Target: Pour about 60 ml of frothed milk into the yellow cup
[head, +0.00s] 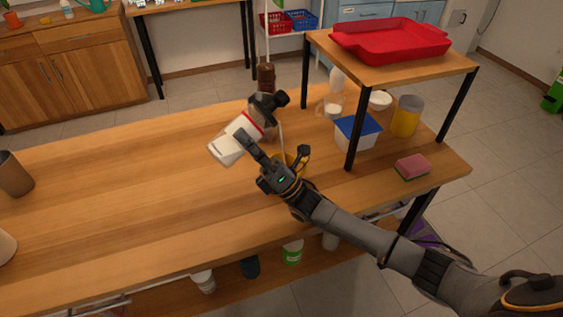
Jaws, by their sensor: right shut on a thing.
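A white container with a red band (228,148) and a dark spouted top (268,104) is tilted above the table, its top pointing up and right. My right gripper (273,146) is shut on it, with one dark finger across its body; the exact contact is partly hidden. The milk level inside cannot be seen. My left gripper is not in view.
A brown bottle (266,76) stands behind. A shelf with a red tray (391,40) rises at right, above a blue-lidded box (357,131), a clear bottle (335,98) and a yellow-grey canister (407,117). A sponge (412,167) lies near the right edge. The table's left-middle is clear.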

